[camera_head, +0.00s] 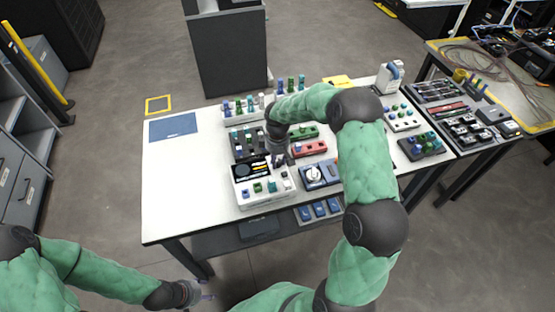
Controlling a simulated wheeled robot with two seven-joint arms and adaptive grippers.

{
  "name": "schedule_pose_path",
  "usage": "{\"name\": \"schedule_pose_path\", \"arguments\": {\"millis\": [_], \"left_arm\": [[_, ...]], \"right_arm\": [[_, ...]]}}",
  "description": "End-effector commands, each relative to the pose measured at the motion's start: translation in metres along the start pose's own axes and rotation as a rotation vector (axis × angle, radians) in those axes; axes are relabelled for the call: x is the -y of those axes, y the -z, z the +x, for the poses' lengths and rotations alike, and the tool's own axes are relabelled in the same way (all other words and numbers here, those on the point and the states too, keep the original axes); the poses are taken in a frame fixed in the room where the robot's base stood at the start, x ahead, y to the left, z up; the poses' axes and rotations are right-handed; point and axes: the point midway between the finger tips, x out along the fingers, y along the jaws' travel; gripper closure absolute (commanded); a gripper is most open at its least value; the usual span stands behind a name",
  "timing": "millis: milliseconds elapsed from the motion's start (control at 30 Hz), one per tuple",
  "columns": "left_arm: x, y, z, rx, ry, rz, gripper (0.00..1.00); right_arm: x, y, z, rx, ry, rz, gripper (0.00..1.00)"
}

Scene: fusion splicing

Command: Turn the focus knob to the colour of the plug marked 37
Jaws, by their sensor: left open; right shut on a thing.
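A white device (264,194) with a black display panel (253,171) stands near the front edge of the white table, with small green and dark knobs or plugs on its front part. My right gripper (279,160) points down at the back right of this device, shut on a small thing. Its fingers hide that thing, and I cannot tell if it is the focus knob. A blue box (330,172) with a white round dial (314,175) sits just right. The number 37 is not readable on any plug. My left gripper (203,291) is open, low at the bottom, away from the table.
Racks of coloured plugs (243,106) stand behind, partly hidden by my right arm. A red tray (309,148) and a green tray (303,131) lie beyond the gripper. A blue mat (173,127) lies at the left; the table's left part (185,185) is clear.

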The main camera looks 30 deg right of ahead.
Motion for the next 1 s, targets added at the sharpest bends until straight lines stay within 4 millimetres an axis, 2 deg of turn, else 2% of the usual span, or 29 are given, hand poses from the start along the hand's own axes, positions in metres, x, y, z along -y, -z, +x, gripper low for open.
{"name": "schedule_pose_path", "arguments": {"millis": [1000], "left_arm": [[0.0033, 0.0004, 0.0094, 0.0, 0.0, 0.0, 0.47]], "right_arm": [[0.0002, 0.0001, 0.0005, 0.0, 0.0, 0.83, 1.0]]}}
